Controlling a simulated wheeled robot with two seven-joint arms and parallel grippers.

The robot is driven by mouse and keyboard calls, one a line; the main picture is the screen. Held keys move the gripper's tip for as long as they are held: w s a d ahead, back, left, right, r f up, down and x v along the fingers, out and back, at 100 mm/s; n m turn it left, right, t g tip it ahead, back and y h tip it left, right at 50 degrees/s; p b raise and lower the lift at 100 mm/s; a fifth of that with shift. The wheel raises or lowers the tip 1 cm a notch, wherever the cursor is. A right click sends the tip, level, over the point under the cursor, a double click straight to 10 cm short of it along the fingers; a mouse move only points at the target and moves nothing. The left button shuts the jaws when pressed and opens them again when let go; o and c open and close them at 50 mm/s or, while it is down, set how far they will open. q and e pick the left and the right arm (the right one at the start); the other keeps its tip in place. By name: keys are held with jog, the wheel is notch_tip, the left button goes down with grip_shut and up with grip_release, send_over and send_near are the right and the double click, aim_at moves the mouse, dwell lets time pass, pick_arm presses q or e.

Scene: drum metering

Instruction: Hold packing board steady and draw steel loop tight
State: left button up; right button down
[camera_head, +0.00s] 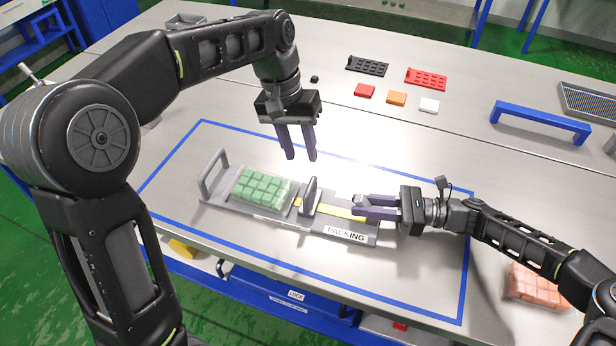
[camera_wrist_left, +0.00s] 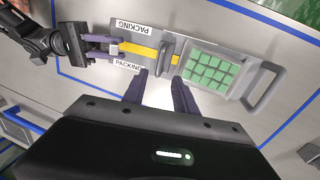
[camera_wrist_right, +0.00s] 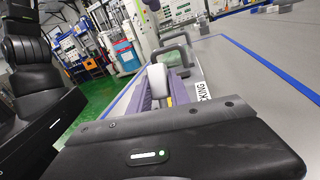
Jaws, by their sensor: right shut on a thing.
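The grey packing board (camera_head: 238,214) lies on the table, with a raised handle (camera_head: 213,172) at its left end. A clear pack of green blocks (camera_head: 263,188) sits on it beside an upright grey piece (camera_head: 312,194). A yellow strip (camera_head: 343,212) runs right from there. My right gripper (camera_head: 358,206) is over the board's right part, shut on a pale piece (camera_wrist_right: 157,79) that looks like the steel loop; its shape is partly hidden by the fingers. My left gripper (camera_head: 301,158) is open and empty, pointing down above the board, apart from it; its fingers show in the left wrist view (camera_wrist_left: 160,92).
A blue line (camera_head: 190,137) frames the work area. Behind it lie red, orange and white blocks (camera_head: 396,98), black and red perforated trays (camera_head: 426,78) and a blue handle bar (camera_head: 541,122). A pack of orange-red blocks (camera_head: 535,284) is at the right front.

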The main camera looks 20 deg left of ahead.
aim_at(310, 185)
pick_arm(q)
jog(key=f, duration=0.3)
jog(key=d+f, duration=0.1)
jog(key=f, duration=0.4)
jog(key=shift+d+f, duration=0.35)
jog(key=shift+f, duration=0.05)
jog(key=shift+c, duration=0.5)
grip_shut()
dwell(0.4)
